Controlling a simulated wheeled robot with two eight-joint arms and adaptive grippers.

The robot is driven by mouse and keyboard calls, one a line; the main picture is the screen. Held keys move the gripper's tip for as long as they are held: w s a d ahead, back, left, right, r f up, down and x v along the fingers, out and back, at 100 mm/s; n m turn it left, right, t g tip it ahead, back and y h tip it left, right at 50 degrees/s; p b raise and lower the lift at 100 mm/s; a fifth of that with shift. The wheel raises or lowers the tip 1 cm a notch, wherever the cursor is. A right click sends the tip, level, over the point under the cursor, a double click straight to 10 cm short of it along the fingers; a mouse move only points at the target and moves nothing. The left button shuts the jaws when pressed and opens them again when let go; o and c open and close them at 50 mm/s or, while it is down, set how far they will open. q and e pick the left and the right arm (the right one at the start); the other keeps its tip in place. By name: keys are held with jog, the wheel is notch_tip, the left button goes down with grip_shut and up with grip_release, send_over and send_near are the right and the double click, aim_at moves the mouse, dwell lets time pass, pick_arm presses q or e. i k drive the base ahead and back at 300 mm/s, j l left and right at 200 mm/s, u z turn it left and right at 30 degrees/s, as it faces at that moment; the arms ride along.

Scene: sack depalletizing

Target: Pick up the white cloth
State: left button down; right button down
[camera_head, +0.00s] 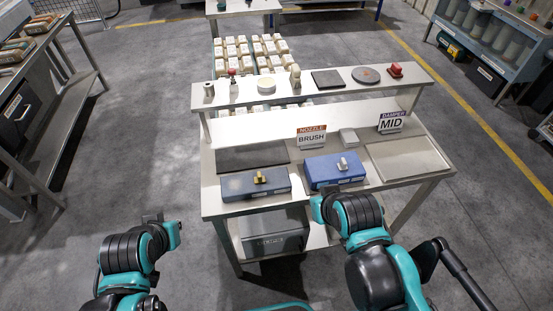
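A small white block-like item (348,137), possibly the folded white cloth, lies on the table between the two standing signs. A round white item (266,85) sits on the raised shelf; I cannot tell whether either is cloth. My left gripper (165,225) is at the lower left, over the floor and apart from the table. My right gripper (321,207) is close to the table's front edge, in front of the right blue box. The fingers of both grippers are too small or hidden to tell their opening. No held object shows.
The metal table (215,206) carries two blue boxes (236,187) (326,179), a dark mat (251,157), a grey tray (408,159), a BRUSH sign (311,136) and a MID sign (391,122). The raised shelf (335,97) holds several small items.

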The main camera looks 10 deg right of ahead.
aim_at(348, 137)
jog(key=i+l+u, duration=0.15)
jog(key=l, duration=0.25)
jog(key=l+u, duration=0.15)
jog(key=l, duration=0.3)
jog(key=i+l+u, duration=0.15)
jog(key=l, duration=0.3)
jog(key=k, duration=0.05)
